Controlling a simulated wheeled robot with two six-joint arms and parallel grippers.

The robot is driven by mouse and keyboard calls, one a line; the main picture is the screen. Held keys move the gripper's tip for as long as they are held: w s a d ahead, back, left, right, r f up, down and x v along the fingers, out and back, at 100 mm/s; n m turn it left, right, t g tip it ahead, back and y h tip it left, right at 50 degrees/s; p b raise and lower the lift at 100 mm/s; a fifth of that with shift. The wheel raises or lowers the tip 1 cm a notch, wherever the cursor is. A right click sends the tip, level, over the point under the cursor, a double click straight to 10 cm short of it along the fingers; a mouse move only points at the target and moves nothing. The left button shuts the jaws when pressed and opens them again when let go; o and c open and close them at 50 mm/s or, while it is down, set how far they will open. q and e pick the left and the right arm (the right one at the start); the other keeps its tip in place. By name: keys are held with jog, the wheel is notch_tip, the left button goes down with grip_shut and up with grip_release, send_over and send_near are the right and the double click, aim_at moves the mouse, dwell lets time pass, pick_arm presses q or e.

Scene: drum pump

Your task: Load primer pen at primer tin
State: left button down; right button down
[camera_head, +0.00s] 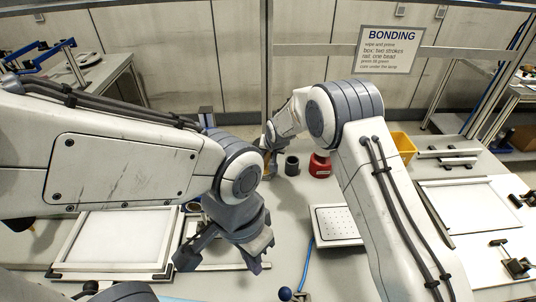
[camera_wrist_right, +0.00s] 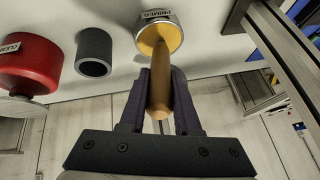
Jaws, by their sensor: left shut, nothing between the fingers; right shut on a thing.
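The primer tin (camera_wrist_right: 152,42) is a silver tin with a PRIMER label and yellow inside, at the top of the right wrist view. My right gripper (camera_wrist_right: 160,88) is shut on the tan primer pen (camera_wrist_right: 159,98). The pen's far end overlaps the tin's yellow opening; I cannot tell how deep it reaches. In the head view my right gripper (camera_head: 268,152) is small and partly hidden at the back of the table, so pen and tin are hard to make out there. My left gripper (camera_head: 222,258) is shut and empty over the front left of the table.
A dark grey cup (camera_wrist_right: 94,52) and a red labelled container (camera_wrist_right: 28,65) stand beside the tin. A white perforated tray (camera_head: 338,226) is mid-table, a yellow bin (camera_head: 403,146) behind it. White panels lie left (camera_head: 112,240) and right (camera_head: 470,205). A BONDING sign (camera_head: 391,48) hangs behind.

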jog(key=shift+s, duration=0.1)
jog(key=shift+r+p, duration=1.9)
jog(key=shift+r, duration=1.55)
jog(key=shift+f, duration=0.15)
